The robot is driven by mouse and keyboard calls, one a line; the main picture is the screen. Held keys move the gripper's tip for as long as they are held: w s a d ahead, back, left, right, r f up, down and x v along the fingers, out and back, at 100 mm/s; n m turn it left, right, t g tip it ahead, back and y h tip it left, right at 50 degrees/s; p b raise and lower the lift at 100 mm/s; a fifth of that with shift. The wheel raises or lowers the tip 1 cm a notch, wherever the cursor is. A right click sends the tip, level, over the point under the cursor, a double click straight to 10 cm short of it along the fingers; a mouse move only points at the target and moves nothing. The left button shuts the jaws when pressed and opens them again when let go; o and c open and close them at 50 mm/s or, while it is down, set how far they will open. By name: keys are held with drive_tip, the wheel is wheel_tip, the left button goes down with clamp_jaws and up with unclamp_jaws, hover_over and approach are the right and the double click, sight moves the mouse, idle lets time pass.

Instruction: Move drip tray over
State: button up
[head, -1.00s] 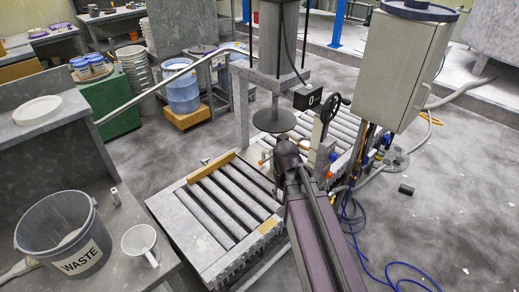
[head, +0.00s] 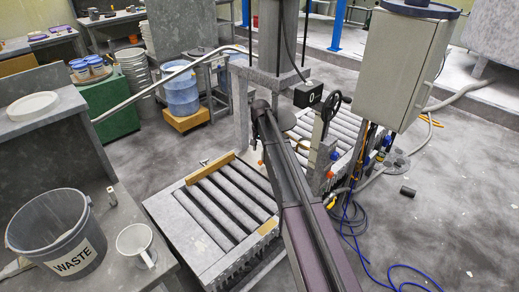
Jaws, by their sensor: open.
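I cannot pick out the drip tray for certain. A pale, round, shallow dish or lid (head: 33,106) lies on the raised grey bench at the left; I cannot tell if it is the tray. My arm reaches up the middle of the head view to the press. My gripper is hidden beyond the end of the arm. The press's round grey plate (head: 286,120) shows partly behind my arm, above the rollers. My arm also hides part of the space under the press.
A roller conveyor (head: 165,210) stands in front of the press, its visible rollers bare. A grey control box (head: 398,70) and a black handwheel (head: 331,106) are close on the right. Blue hoses lie on the floor.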

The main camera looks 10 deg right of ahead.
sight(260, 162)
idle(0.4)
wheel_tip(260, 162, down, 8)
drive_tip(key=b, duration=0.8)
drive_tip(key=shift+f, duration=0.2)
drive_tip(key=shift+r, duration=0.25)
drive_tip(key=shift+c, duration=1.4)
drive_tip(key=c, duration=0.4)
